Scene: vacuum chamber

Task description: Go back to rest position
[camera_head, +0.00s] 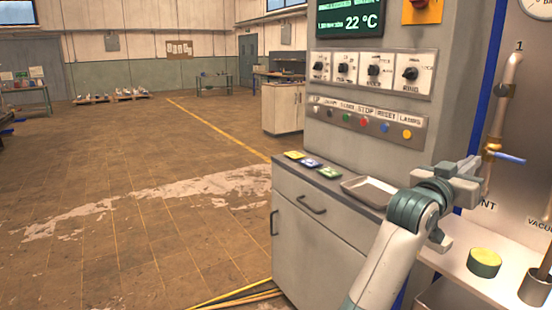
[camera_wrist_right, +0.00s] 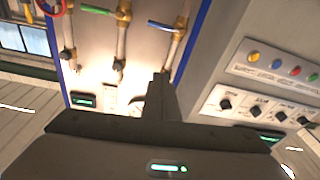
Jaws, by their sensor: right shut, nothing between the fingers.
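My right arm comes up from the bottom right in the head view, and its gripper (camera_head: 468,168) is near the right edge of the control cabinet, in front of the pipe panel. In the right wrist view the gripper's fingers (camera_wrist_right: 160,92) are together with nothing between them. The control cabinet (camera_head: 345,160) has a green display (camera_head: 349,20), a row of knobs and a row of coloured buttons. My left gripper is in neither view.
A metal tray (camera_head: 369,191) and several small coloured packets (camera_head: 312,163) lie on the cabinet ledge. A pipe with a blue-handled valve (camera_head: 505,156) rises close to my right gripper. A yellow-topped round object (camera_head: 484,262) stands on the right counter. The floor at left is open.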

